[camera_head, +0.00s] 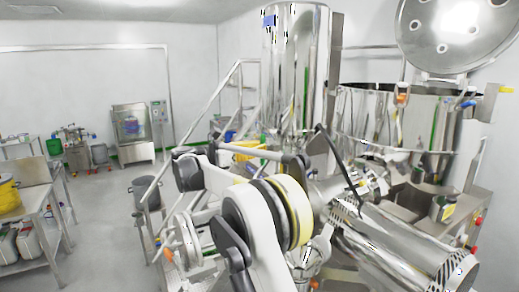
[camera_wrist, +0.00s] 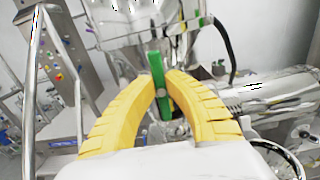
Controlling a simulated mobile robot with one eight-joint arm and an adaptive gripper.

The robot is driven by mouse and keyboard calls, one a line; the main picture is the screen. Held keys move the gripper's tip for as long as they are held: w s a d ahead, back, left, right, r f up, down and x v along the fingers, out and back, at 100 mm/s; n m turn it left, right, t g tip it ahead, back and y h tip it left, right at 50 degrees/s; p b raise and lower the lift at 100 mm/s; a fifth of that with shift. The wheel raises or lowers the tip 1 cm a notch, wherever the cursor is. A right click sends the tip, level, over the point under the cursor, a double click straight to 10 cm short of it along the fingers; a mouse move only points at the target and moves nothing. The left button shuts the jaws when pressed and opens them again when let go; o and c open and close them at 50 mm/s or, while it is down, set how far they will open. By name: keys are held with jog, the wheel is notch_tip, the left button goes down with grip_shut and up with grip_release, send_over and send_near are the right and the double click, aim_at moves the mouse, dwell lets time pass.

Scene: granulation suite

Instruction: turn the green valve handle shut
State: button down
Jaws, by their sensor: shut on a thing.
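In the wrist view, the green valve handle (camera_wrist: 156,64) is a narrow bar standing roughly upright in the picture, with a pale round spot partway along it. My gripper (camera_wrist: 162,84) has its two yellow curved fingers closed in from either side, with the tips pressing on the handle. The handle's lower part shows between the fingers. Shiny steel pipework lies behind it. In the head view, my white arm reaches in among the steel vessels, and I cannot make out the handle or the fingertips there.
A tall steel column (camera_head: 296,80) and a wide steel bowl (camera_head: 385,122) with a raised round lid (camera_head: 455,30) stand close by. A horizontal steel cylinder (camera_head: 400,245) lies at right. Railings (camera_head: 205,128) stand left of the arm. Open floor (camera_head: 105,215) lies further left.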

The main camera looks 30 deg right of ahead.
jog(key=m+b, duration=0.2)
jog(key=m, duration=0.3)
jog(key=m+b, duration=0.2)
jog(key=m, duration=0.4)
jog(key=s+f+m+b, duration=0.1)
jog(key=m+b, duration=0.2)
jog(key=m, duration=0.3)
jog(key=shift+m, duration=0.4)
dwell(0.4)
jog(key=c, duration=1.4)
grip_release()
jog(key=shift+d, duration=0.15)
